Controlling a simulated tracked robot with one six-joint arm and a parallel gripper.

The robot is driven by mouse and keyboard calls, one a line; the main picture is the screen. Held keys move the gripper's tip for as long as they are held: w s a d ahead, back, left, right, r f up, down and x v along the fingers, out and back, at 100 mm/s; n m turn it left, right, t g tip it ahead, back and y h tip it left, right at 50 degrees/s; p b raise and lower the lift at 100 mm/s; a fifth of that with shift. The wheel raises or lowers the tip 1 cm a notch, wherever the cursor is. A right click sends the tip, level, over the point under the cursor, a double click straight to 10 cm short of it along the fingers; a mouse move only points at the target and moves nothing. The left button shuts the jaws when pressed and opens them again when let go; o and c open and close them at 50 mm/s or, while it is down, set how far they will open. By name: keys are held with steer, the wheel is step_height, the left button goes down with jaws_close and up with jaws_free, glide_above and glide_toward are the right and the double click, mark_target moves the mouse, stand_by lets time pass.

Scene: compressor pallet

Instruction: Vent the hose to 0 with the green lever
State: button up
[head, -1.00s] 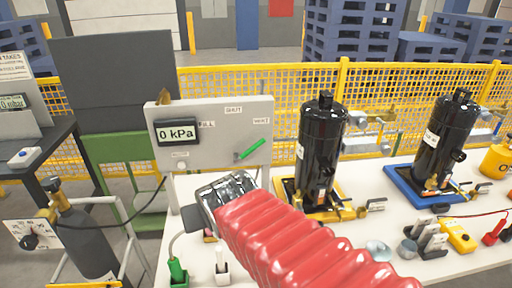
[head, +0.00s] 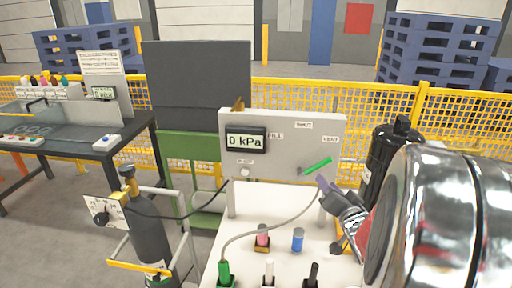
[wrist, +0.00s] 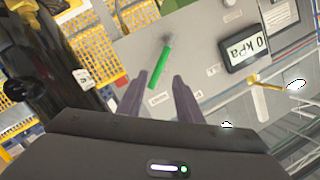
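The green lever (head: 317,165) is on the lower right of the grey panel (head: 285,120), its free end pointing up and right, below the VENT label. The panel's display (head: 246,140) reads 0 kPa. A thin grey hose (head: 270,231) runs from a green fitting (head: 224,272) up toward the panel's right side.
Pink (head: 262,236) and blue (head: 298,240) items stand on the white bench. A gas cylinder (head: 151,235) stands at left. A yellow mesh fence (head: 455,120) runs behind.

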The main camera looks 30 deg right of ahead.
mark_target(322, 164)
steer(key=s+d+m+t, duration=0.2)
steer(key=s, duration=0.1)
steer(key=shift+f+y, duration=0.15)
steer(key=shift+y, duration=0.15)
steer(key=x, duration=1.3)
steer(key=shift+w, duration=0.4)
steer(key=shift+c, duration=0.3)
jaws_close()
